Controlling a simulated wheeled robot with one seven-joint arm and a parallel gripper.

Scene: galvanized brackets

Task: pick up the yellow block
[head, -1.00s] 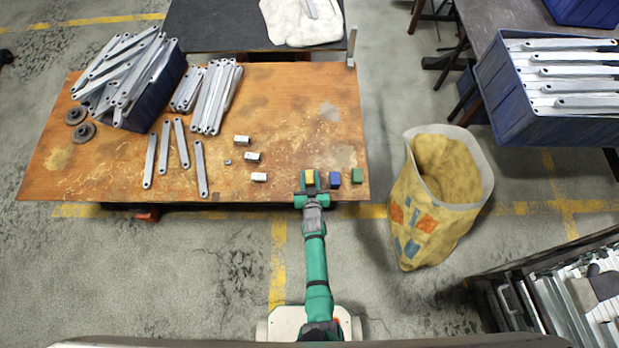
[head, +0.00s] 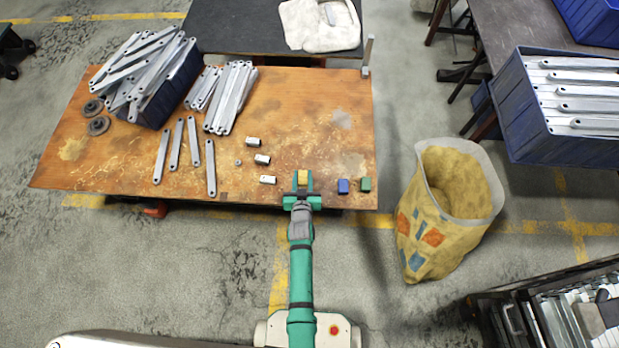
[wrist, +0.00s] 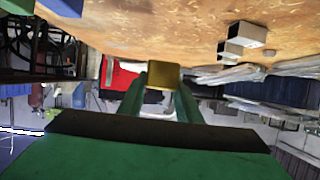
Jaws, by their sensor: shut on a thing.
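The yellow block (head: 303,177) is between the green fingers of my gripper (head: 303,183), near the front edge of the wooden table. In the wrist view the yellow block (wrist: 162,76) sits at the fingertips, with a finger on each side. My gripper (wrist: 161,88) is shut on it. In the wrist view the block appears clear of the table surface, with background showing around it. The blue block (head: 343,186) and the green block (head: 365,184) stand to the right of my gripper, apart from it.
The wooden table (head: 230,160) holds several small metal pieces, such as one (head: 268,180) left of my gripper. Long metal brackets lie farther left by a dark blue bin (head: 178,92). A yellow bag (head: 447,200) stands on the floor right of the table.

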